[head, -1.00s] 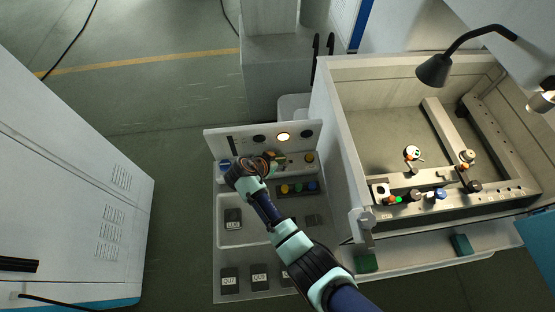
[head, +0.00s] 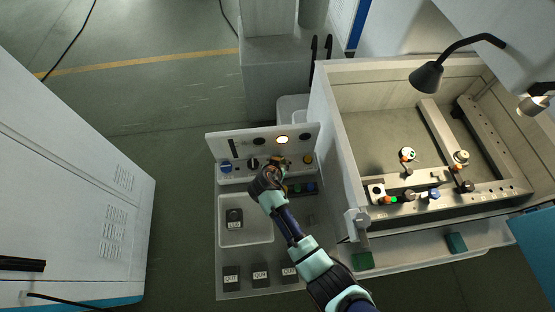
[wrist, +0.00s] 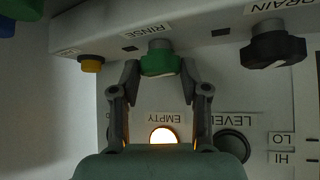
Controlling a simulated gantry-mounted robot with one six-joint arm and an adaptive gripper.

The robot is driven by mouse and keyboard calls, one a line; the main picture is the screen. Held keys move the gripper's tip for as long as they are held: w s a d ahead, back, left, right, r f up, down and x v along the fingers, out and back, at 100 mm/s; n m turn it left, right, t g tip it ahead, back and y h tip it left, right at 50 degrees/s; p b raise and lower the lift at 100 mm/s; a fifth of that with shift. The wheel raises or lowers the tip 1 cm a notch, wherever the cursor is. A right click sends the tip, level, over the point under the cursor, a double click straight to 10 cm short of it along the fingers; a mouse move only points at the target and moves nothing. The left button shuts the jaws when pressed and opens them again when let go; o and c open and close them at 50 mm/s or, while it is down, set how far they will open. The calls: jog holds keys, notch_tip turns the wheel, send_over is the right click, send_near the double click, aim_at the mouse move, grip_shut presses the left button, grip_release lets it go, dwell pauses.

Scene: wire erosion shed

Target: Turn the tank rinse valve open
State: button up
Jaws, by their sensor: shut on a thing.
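In the wrist view the rinse valve is a green knob (wrist: 158,63) under a RINSE label on a pale panel. My gripper (wrist: 158,70) has its two dark fingers on either side of this knob and is shut on it. In the head view my gripper (head: 278,166) is at the upright panel (head: 240,151) at the back of the small bench and hides the green knob.
A black DRAIN knob (wrist: 273,47) and a yellow button (wrist: 91,64) flank the valve. A lit EMPTY lamp (wrist: 163,137) is on the panel. The tank (head: 345,135) stands right of the bench. A black block (head: 234,217) lies in the tray.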

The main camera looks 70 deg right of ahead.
jog(key=n+t+p, duration=0.1)
jog(key=n+t+y+p, duration=0.1)
jog(key=n, duration=0.1)
jog(key=s+n+t+p, duration=0.1)
jog(key=n+t, duration=0.1)
jog(key=shift+d+r+y+p, duration=0.15)
jog(key=shift+d+y+p, duration=0.1)
jog(key=shift+y+p, duration=0.05)
jog(key=n, duration=0.1)
jog(key=n+t+y, duration=0.1)
jog(key=shift+s+d+f+n, duration=0.1)
jog(key=shift+f+n, duration=0.1)
jog(key=shift+n, duration=0.2)
jog(key=shift+s+d+n+t+y+b, duration=0.1)
jog(key=shift+n+t+y+b, duration=0.65)
jog(key=shift+n, duration=0.45)
jog(key=shift+y, duration=0.25)
jog(key=o, duration=1.1)
jog(key=shift+o, duration=0.2)
notch_tip(320, 180, up, 10)
